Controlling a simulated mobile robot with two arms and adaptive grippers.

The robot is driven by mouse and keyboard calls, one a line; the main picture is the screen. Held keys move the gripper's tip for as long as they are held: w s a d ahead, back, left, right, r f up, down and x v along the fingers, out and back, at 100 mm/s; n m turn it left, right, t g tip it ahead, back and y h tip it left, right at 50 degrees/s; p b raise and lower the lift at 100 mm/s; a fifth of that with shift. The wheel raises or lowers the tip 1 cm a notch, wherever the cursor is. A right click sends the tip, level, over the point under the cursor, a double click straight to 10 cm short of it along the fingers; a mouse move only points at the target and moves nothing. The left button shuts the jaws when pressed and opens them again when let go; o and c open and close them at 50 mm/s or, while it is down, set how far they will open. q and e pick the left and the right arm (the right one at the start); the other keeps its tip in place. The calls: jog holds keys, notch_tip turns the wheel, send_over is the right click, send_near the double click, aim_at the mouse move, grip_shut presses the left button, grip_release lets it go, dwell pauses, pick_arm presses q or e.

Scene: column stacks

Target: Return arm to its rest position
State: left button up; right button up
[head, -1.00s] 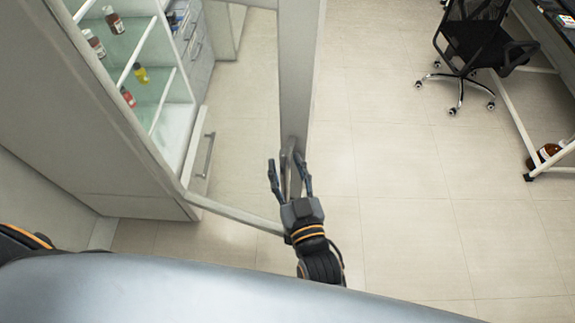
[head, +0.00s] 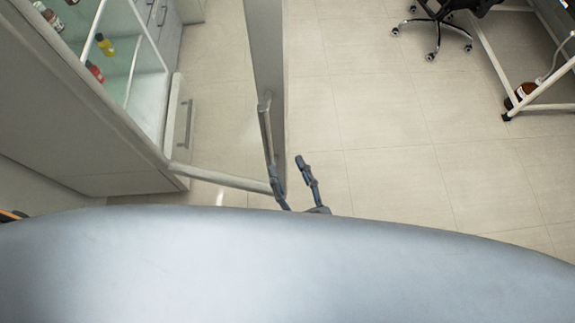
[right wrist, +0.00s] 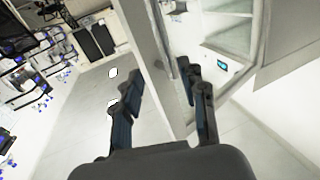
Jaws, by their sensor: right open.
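My right gripper (head: 290,184) is open and empty, low in the middle of the head view. Its fingers are spread beside the handle (head: 265,130) of the open cabinet door (head: 266,60). The left finger overlaps the door's lower corner in the picture; I cannot tell whether it touches. The right wrist view also shows both fingers of the right gripper (right wrist: 165,95) apart, with the door edge (right wrist: 146,50) beyond and between them. The rest of my right arm is hidden behind my own body. Only a bit of my left arm shows at the left edge; its gripper is not visible.
The cabinet (head: 75,110) stands at the left with bottles on its shelves, including a yellow bottle (head: 104,44). The floor (head: 400,140) between is clear.

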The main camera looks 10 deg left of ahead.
dwell(0.3)
jog(key=s+d+f+g+h+b, duration=0.1)
jog(key=s+d+f+g+b, duration=0.15)
jog(key=f, duration=1.05)
jog(key=s+d+f+g+h+b, duration=0.1)
jog(key=d+f+g+h, duration=0.15)
jog(key=f, duration=0.95)
jog(key=s+d+f+g+b, duration=0.1)
jog(key=d+f+g+b, duration=0.15)
jog(key=f, duration=1.05)
jog(key=s+d+f+m+g+h+b, duration=0.1)
jog(key=s+d+f+g+h+b, duration=0.1)
jog(key=s+d+f, duration=0.6)
jog(key=s+d+f+m+g+h+b, duration=0.2)
jog(key=s+d+f+g, duration=0.3)
jog(key=s+d+f, duration=0.4)
notch_tip(320, 180, down, 7)
jog(key=shift+d+r+h, duration=0.1)
jog(key=shift+d+h, duration=0.35)
jog(key=shift+d, duration=0.05)
